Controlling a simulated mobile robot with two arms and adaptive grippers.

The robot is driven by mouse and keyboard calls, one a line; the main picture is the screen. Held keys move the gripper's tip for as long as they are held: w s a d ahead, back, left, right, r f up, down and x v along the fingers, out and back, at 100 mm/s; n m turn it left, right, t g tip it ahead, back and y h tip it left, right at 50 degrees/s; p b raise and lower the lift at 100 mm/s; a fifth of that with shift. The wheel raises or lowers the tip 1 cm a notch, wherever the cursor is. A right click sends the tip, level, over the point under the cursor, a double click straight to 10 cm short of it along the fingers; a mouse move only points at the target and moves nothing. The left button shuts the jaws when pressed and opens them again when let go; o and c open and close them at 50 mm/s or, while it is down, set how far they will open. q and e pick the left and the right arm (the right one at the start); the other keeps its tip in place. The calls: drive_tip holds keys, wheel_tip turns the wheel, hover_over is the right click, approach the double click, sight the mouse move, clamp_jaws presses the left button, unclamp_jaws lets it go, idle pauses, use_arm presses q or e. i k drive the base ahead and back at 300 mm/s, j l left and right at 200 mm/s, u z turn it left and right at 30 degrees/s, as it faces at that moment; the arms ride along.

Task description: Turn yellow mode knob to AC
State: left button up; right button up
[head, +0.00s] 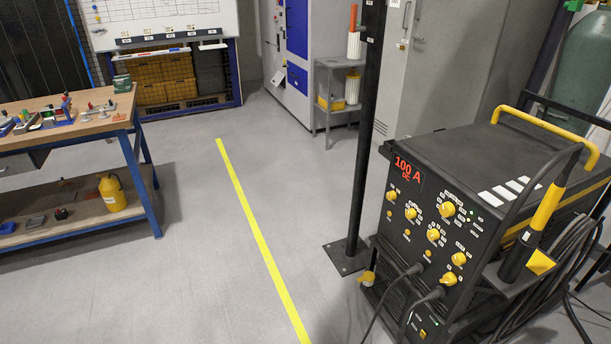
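A black welding machine (410,262) stands at the right, its front panel facing left and toward me. Neither of my grippers is in view.
A black post (366,130) on a floor plate (347,259) stands just left of the machine. Cables hang from the panel's lower front. A yellow-handled torch (546,207) is at its right side. A workbench (75,131) stands left. Grey floor around the yellow line (248,222) is clear.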

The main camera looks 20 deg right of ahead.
sight(391, 196)
drive_tip(key=i+j+z, duration=0.1)
drive_tip(key=i, duration=0.5)
drive_tip(key=i+j, duration=0.2)
drive_tip(key=i, duration=0.4)
drive_tip(key=i+j+z, duration=0.15)
drive_tip(key=i, duration=0.4)
